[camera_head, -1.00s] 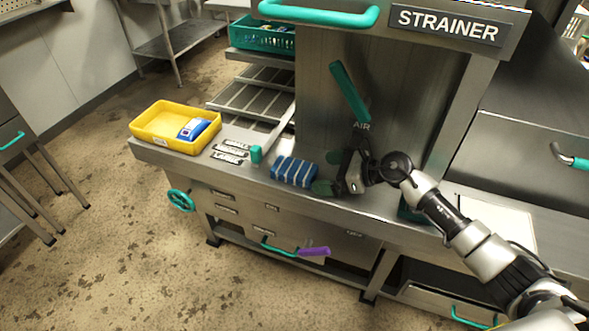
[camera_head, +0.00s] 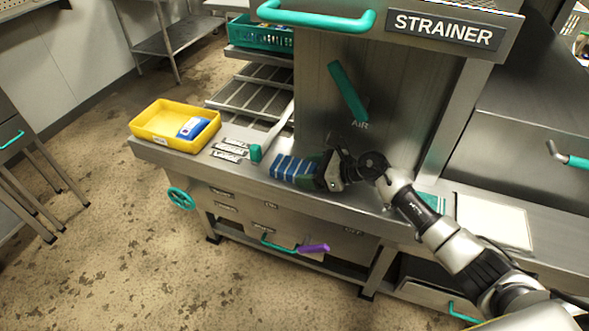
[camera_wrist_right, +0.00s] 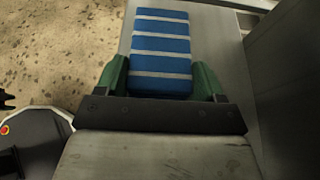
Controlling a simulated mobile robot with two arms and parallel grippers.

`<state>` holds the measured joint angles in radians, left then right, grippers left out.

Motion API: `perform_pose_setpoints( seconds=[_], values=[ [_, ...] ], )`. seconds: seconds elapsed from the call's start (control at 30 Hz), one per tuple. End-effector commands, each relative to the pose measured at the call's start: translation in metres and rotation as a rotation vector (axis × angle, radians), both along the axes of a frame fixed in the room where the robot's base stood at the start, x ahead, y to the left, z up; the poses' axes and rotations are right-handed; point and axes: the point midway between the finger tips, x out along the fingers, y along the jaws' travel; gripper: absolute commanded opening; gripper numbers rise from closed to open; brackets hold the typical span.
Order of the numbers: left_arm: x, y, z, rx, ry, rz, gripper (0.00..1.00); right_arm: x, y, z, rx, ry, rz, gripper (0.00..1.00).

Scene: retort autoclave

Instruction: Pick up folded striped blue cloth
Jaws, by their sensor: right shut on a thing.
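The folded striped blue cloth (camera_head: 290,169) lies on the steel counter, blue with pale stripes. My right gripper (camera_head: 314,172) has come at it from the right, with its green fingers on either side of the cloth's near end. In the right wrist view the cloth (camera_wrist_right: 161,50) sits between the two green fingers (camera_wrist_right: 163,80), which are shut on it. The cloth's near end is partly hidden by the gripper in the head view. My left gripper is not in view.
A yellow tray (camera_head: 150,133) with a blue-and-white packet (camera_head: 193,128) stands at the counter's left end. Small label plates (camera_head: 229,150) and a green-tipped handle (camera_head: 256,152) lie left of the cloth. The steel strainer housing (camera_head: 390,90) rises behind.

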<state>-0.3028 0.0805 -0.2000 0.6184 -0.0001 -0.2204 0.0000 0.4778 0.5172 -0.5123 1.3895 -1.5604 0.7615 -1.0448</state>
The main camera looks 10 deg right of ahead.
Motion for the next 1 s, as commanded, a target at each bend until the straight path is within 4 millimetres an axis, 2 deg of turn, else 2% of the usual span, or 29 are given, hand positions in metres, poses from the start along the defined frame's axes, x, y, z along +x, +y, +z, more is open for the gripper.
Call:
perform_pose_setpoints(
  seconds=[0.17, 0.33, 0.53, 0.8, 1.0],
  values=[
    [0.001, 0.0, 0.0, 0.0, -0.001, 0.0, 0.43, 0.0, 0.0, 0.001, 0.0, 0.0, 0.0, 0.46],
    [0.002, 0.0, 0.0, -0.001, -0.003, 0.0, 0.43, 0.0, -0.001, 0.01, -0.002, -0.003, 0.001, 0.46],
    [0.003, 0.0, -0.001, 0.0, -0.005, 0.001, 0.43, 0.0, -0.001, 0.042, -0.003, -0.006, 0.002, 0.46],
    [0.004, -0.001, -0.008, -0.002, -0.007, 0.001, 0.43, -0.045, -0.044, 0.074, -0.007, -0.001, -0.001, 0.46],
    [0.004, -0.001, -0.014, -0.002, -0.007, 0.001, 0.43, -0.071, -0.068, 0.097, -0.005, 0.0, 0.001, 0.46]
  ],
)
